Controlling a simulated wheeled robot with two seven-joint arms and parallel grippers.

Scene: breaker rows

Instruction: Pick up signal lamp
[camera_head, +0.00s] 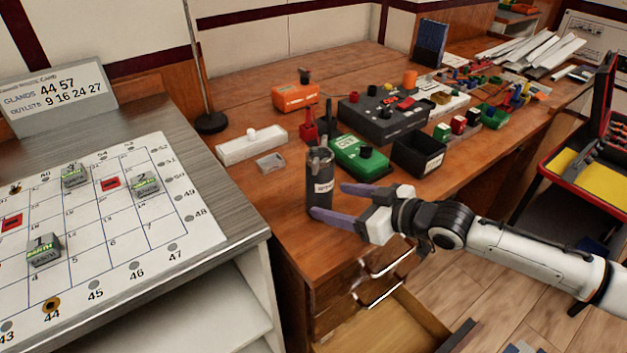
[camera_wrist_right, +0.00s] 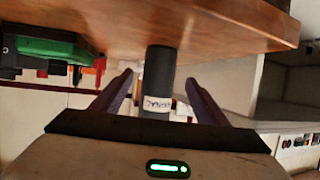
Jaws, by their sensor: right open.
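A dark grey upright cylinder (camera_head: 320,198) with a white label stands near the front edge of the wooden bench; its top holds small pale pieces, and the label is too small to read. I cannot tell whether it is the signal lamp. My right gripper (camera_head: 328,199) is open, its purple fingers on either side of the cylinder. In the right wrist view the cylinder (camera_wrist_right: 159,72) stands between the spread fingers (camera_wrist_right: 161,78), with gaps on both sides. No other thing is clearly a signal lamp. My left gripper is out of view.
Close behind the cylinder are a green box (camera_head: 360,158), a black open bin (camera_head: 418,153) and a small red piece (camera_head: 309,130). An orange box (camera_head: 295,96) and a white block (camera_head: 251,145) stand farther back. An open drawer (camera_head: 385,320) juts out below.

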